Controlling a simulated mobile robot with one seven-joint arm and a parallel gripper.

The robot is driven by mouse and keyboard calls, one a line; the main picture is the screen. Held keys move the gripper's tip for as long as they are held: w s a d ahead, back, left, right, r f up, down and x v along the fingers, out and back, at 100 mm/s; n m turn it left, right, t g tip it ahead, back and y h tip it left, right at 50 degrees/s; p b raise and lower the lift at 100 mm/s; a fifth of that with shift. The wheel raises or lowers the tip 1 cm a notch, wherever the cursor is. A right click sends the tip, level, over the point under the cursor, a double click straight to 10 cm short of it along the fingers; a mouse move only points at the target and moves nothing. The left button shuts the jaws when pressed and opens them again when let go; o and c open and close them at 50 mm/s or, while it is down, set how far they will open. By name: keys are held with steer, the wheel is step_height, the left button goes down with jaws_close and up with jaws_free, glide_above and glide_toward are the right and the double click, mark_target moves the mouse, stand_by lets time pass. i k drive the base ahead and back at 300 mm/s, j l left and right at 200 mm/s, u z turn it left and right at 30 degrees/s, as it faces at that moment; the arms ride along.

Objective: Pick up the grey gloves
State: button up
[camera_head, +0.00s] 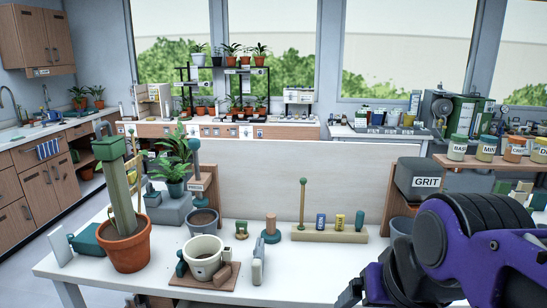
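I cannot make out the grey gloves for certain. Two small pale grey upright shapes stand on the white table (330,268): one at its left end (61,246), one right of the white pot (258,266). Both are too small to identify. A purple and black part of my arm fills the lower right corner and hides the table's right end. My gripper's fingers do not show.
A terracotta pot (124,250) with a tall green post stands at the table's left. The white pot (204,256) sits on a brown board. A wooden rack (330,234) stands further right. A grey GRIT box (420,180) is behind. The table's front middle is clear.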

mark_target(258, 261)
steer(key=j+z, duration=0.1)
steer(key=z, duration=0.25)
steer(key=j+z, duration=0.35)
steer(key=k+j+z, duration=0.15)
steer(key=j+z, duration=0.25)
steer(key=k+j+z, duration=0.1)
steer(key=j, duration=0.25)
steer(key=k+j+z, duration=0.1)
steer(key=k+j, duration=0.85)
steer(key=i+l, duration=0.1)
steer(key=l+u, duration=0.15)
steer(key=l, duration=0.15)
steer(key=i+j+z, duration=0.15)
steer(key=i+j, duration=0.05)
steer(key=i, duration=0.1)
